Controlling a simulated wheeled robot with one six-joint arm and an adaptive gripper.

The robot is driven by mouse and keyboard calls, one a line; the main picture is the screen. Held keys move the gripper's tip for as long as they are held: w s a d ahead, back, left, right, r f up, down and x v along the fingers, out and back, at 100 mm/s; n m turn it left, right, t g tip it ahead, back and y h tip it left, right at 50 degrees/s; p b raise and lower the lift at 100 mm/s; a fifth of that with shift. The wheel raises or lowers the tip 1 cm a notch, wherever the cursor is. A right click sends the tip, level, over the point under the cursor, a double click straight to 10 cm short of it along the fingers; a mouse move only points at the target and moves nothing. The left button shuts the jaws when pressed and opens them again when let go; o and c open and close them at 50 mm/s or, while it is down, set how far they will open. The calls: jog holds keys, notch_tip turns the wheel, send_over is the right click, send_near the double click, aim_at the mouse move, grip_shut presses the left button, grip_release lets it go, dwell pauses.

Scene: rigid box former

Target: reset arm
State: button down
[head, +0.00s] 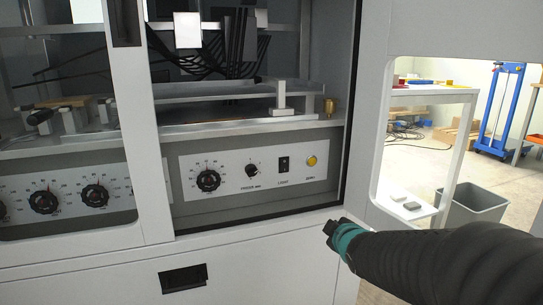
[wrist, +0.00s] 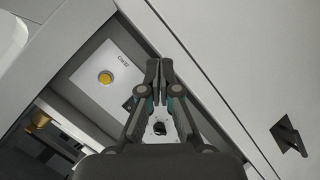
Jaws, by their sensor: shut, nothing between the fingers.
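My gripper (wrist: 153,68) is shut and empty in the wrist view, its fingertips together in front of the machine's control panel (wrist: 118,72). In the head view my arm comes in from the lower right, and my gripper (head: 333,229) is at the machine's front, right of and below the panel. Its fingers are too small there to make out. The control panel (head: 230,190) carries a black dial (head: 208,180), a smaller knob (head: 252,171), a black switch (head: 283,163) and a yellow button (head: 311,161). The yellow button also shows in the wrist view (wrist: 105,77).
The box former (head: 250,262) fills the left and middle. A recessed handle (head: 184,278) is in its lower front.

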jog(key=s+d+f+m+g+h+p, duration=0.25)
jog(key=s+m+g, duration=0.55)
jog(key=s, duration=0.7)
jog(key=s+a+r+m+y+p, duration=0.1)
jog(key=s+r+m+p, duration=0.1)
jog(key=s+r, duration=0.2)
jog(key=s+a+r+m+y+p, duration=0.1)
jog(key=s+r+p, duration=0.1)
jog(key=s, duration=0.7)
jog(key=shift+a+r+m, duration=0.2)
jog(key=shift+r+m, duration=0.2)
jog(key=shift+r, duration=0.45)
